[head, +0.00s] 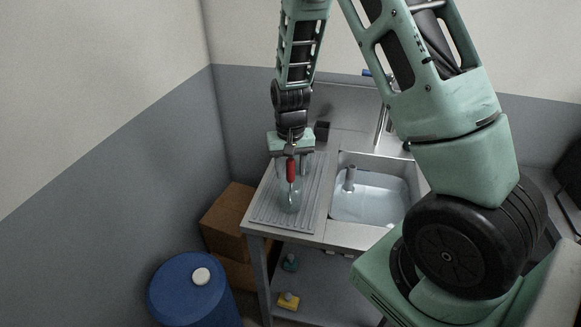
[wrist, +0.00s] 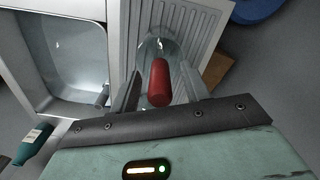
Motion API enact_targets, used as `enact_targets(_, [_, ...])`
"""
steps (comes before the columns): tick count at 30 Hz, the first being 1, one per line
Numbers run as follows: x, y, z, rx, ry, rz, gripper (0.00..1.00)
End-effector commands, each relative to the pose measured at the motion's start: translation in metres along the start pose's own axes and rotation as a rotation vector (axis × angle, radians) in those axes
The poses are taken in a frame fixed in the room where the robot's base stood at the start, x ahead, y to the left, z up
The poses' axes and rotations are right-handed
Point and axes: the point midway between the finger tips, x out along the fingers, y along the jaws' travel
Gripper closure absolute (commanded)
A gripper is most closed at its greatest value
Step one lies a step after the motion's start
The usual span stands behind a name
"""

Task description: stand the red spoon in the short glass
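The red spoon (head: 291,168) is roughly upright, with its red handle up and its lower end inside a clear glass (head: 290,203). The glass stands on the ribbed drainboard left of the sink. In the wrist view the red handle (wrist: 159,83) rises toward the camera, and the glass rim (wrist: 158,39) shows beyond it. My gripper (head: 291,172) is directly above the glass, pointing down. Its fingers (wrist: 160,72) are apart on either side of the handle, with a visible gap on each side. The spoon's lower end is hard to make out through the glass.
The ribbed drainboard (head: 264,211) is otherwise largely clear. The sink (head: 369,200) lies to its right, with a grey upright piece (head: 350,179) inside it. A dark cup (head: 321,131) stands behind. A blue barrel (head: 190,295) and cardboard boxes (head: 226,220) are on the floor at left.

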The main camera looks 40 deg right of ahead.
Motion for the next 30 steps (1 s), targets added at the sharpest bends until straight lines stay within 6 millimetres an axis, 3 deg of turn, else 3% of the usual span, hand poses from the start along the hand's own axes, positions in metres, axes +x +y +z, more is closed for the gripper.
enact_targets(8, [-0.001, 0.0, 0.0, 0.0, 0.0, 0.0, 0.54])
enact_targets(13, [-0.015, 0.0, -0.001, -0.001, 0.004, -0.001, 0.54])
enact_targets(30, [-0.14, -0.001, -0.001, -0.001, 0.006, -0.003, 0.54])
